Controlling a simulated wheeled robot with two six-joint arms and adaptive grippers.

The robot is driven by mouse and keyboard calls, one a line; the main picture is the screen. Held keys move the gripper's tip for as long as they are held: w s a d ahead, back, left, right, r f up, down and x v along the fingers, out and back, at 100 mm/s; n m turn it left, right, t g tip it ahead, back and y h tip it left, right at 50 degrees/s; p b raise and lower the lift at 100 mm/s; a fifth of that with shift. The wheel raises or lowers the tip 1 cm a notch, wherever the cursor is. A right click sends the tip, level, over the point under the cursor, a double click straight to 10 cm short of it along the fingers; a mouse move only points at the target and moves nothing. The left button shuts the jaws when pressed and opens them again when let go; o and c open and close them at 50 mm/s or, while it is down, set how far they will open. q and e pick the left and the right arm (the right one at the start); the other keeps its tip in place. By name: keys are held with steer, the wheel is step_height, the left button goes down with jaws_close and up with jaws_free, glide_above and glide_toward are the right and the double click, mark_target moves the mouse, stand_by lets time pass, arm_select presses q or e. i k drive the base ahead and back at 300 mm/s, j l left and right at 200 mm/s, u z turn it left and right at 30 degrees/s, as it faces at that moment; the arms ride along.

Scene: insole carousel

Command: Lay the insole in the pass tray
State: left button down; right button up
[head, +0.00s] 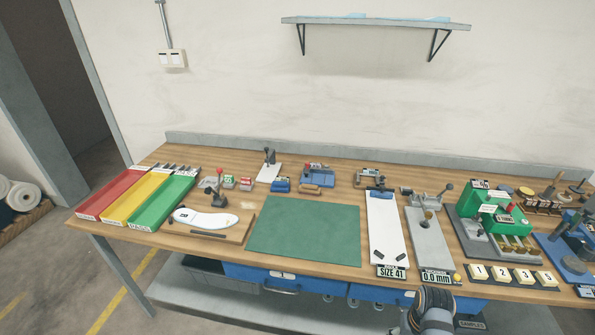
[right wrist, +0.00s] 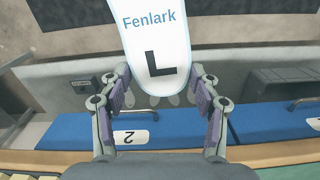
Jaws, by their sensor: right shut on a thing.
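My right gripper (right wrist: 158,92) is shut on the insole (right wrist: 152,42), a white, blue-edged piece printed "Fenlark" and a black "L". Its rounded end sits between the fingers and the rest runs off the top of the right wrist view. In the head view my right arm shows at the bottom edge, right of centre; its fingers and the held insole cannot be made out there. The green pass tray (head: 170,204) stands at the left of the bench, beside the yellow one. My left gripper is not in view.
A yellow tray (head: 135,198) and a red tray (head: 107,194) stand left of the green one. A clamp board with a white sole shape (head: 205,218) stands to its right. The green mat (head: 305,230) is clear. Gauges and fixtures fill the bench's right side.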

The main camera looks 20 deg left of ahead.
mark_target(166, 202)
steer(key=j, duration=0.6)
steer(key=j+z, duration=0.15)
steer(key=j, duration=0.45)
steer(key=k+j, duration=0.1)
steer(key=j, duration=0.5)
steer(key=j+z, duration=0.1)
steer(key=j, duration=0.5)
steer(key=k+j, duration=0.15)
steer(key=j, duration=0.45)
steer(key=j+z, duration=0.15)
steer(key=j, duration=0.4)
steer(key=k+j, duration=0.15)
steer(key=j, duration=0.45)
steer(key=z, duration=0.05)
